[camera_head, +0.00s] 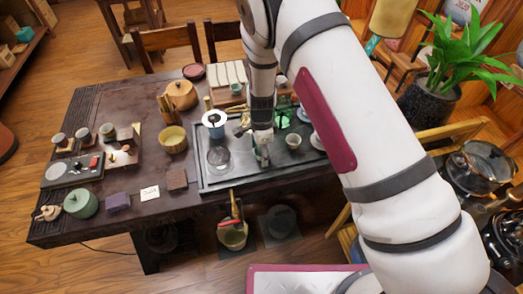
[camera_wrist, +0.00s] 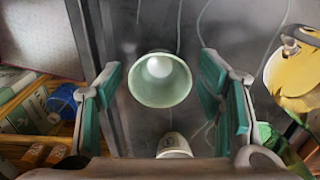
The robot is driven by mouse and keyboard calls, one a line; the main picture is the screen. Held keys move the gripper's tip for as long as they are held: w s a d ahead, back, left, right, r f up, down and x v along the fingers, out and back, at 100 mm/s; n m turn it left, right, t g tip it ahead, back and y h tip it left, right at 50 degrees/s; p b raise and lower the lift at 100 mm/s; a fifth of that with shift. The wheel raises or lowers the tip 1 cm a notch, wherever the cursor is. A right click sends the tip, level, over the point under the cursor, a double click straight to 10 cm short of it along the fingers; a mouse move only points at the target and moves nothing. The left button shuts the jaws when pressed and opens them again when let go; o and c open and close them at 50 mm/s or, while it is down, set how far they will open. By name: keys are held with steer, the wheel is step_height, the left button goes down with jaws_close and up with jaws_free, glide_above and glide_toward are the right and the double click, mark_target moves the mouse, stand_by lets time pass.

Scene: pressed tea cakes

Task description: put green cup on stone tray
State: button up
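A pale green cup (camera_wrist: 160,92) shows in the wrist view, mouth toward the camera, between the two teal-padded fingers of my gripper (camera_wrist: 161,70). There is a gap on each side of the cup, so my gripper is open and not touching it there. Behind the cup lies a dark grey surface with thin pale lines, which looks like the stone tray (camera_wrist: 220,25). In the head view my gripper (camera_head: 262,152) points down over the dark stone tray (camera_head: 222,183); the green cup is not clearly visible there.
A white cup (camera_wrist: 174,146) is close to the green cup, and a yellow pot (camera_wrist: 296,78) is at right. In the head view a small cup (camera_head: 293,141), a glass vessel (camera_head: 218,157) and a white lidded bowl (camera_head: 214,121) stand on the tray. A yellow bowl (camera_head: 173,140) is at left.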

steer(key=s+d+r+n+y, duration=0.1)
steer(key=d+r, duration=0.1)
steer(key=r, duration=1)
steer(key=s+d+r+n, duration=0.1)
steer(key=d+r+n, duration=0.15)
steer(key=r, duration=0.95)
steer(key=s+d+r+n+t, duration=0.25)
steer(key=s+d+r, duration=0.35)
steer(key=r, duration=0.5)
steer(key=s+d+r+n+t, duration=0.1)
steer(key=s+d+r+n, duration=0.1)
steer(key=s, duration=0.4)
steer(key=s+d+r+n+t, duration=0.1)
steer(key=s+d+r+n, duration=0.2)
steer(key=s, duration=0.3)
steer(key=s+d+r+n+t+h, duration=0.1)
steer(key=s+d+r+n, duration=0.1)
steer(key=s+d+n, duration=0.1)
steer(key=s+d, duration=0.1)
steer(key=s, duration=0.1)
steer(key=shift+s+d+r+n+b, duration=0.25)
steer(key=shift+s+d+n+b, duration=0.05)
steer(key=shift+s+n+b, duration=0.1)
